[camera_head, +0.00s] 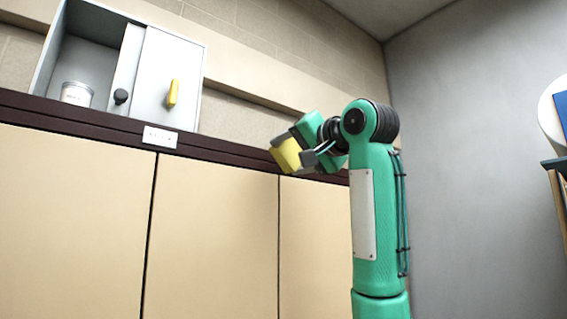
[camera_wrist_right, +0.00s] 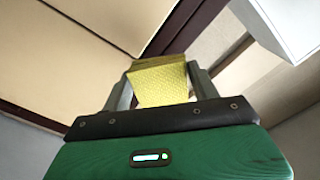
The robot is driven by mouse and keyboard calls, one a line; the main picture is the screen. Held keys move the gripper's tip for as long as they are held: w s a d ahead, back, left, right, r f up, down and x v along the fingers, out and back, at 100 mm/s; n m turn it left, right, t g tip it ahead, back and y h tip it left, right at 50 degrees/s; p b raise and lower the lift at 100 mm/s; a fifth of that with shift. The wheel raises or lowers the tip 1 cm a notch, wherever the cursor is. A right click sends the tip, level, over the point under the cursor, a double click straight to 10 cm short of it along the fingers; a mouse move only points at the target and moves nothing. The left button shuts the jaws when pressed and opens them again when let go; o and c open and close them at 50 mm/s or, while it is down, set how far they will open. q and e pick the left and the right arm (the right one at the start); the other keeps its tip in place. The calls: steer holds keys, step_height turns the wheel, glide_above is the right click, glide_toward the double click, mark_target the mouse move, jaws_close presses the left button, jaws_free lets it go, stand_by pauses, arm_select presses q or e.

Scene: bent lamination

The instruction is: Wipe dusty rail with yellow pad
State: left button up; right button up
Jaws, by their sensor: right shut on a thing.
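The yellow pad (camera_head: 287,155) is held in my right gripper (camera_head: 293,157), close to the dark brown rail (camera_head: 60,110) in the head view. The rail runs along the top of the beige cabinet fronts. In the right wrist view the pad (camera_wrist_right: 160,82) sits between the two fingers of my right gripper (camera_wrist_right: 158,88), which is shut on it. The dark rail (camera_wrist_right: 190,32) passes behind the pad there. I cannot tell whether the pad touches the rail. Dust on the rail is too fine to make out. My left gripper is not in view.
A grey wall cabinet (camera_head: 166,80) with a sliding door, yellow handle (camera_head: 173,93) and black knob (camera_head: 121,96) stands above the rail at left. A white tub (camera_head: 76,93) is in its open part. A white label (camera_head: 160,137) is on the rail. A shelf edge (camera_head: 556,163) is far right.

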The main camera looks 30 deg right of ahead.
steer(key=shift+s+d, duration=0.1)
steer(key=shift+s, duration=0.4)
steer(key=shift+s+d+f+b, duration=0.15)
steer(key=shift+s+b, duration=0.45)
steer(key=shift+s, duration=0.95)
steer(key=shift+w, duration=0.15)
